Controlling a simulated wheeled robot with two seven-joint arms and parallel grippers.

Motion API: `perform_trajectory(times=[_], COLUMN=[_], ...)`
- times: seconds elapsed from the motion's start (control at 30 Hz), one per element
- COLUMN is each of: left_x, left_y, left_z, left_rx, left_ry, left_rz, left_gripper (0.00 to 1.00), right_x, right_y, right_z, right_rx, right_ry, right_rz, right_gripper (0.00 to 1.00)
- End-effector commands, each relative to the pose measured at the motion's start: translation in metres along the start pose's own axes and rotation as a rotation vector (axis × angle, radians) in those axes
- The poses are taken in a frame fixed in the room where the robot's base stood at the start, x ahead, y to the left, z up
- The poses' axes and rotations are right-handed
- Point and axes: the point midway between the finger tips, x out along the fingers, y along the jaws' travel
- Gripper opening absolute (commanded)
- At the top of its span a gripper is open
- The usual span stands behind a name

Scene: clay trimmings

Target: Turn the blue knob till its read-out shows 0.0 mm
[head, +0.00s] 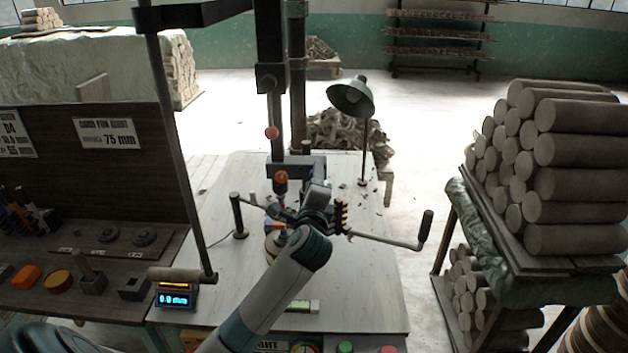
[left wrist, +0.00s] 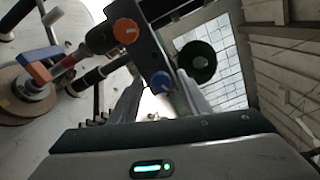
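The blue knob (left wrist: 162,82) shows in the left wrist view, between and just beyond the fingertips of my left gripper (left wrist: 160,92). The two fingers stand apart with a gap; I cannot tell whether either touches the knob. The read-out (head: 175,299) at the table's left front glows blue and appears to show 0.0 mm. My right gripper is in neither view.
An orange knob (left wrist: 126,31) sits beside the blue one on the machine. A crank handle (head: 425,230) sticks out right, and a lamp (head: 352,97) stands behind. Stacked clay cylinders (head: 575,180) fill a rack at right. A dark post (head: 180,150) rises at left.

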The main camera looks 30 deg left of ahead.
Motion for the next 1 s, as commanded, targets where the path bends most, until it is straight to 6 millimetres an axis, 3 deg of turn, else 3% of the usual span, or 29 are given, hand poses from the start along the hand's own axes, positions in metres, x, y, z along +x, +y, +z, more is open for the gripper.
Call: perform_trajectory(times=[0.27,0.47,1.0], left_x=[-0.003,-0.019,-0.12], left_y=[-0.001,0.001,0.002], left_z=[0.0,-0.001,-0.001], left_rx=[0.0,0.0,-0.004], left_ry=[-0.001,0.0,0.002], left_rz=[-0.002,-0.002,-0.001], left_gripper=[0.43,0.43,0.43], right_x=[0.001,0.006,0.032], right_y=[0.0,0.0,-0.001], right_z=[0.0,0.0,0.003], right_rx=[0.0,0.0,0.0], right_ry=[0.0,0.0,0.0], right_rz=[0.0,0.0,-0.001], right_gripper=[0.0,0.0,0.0])
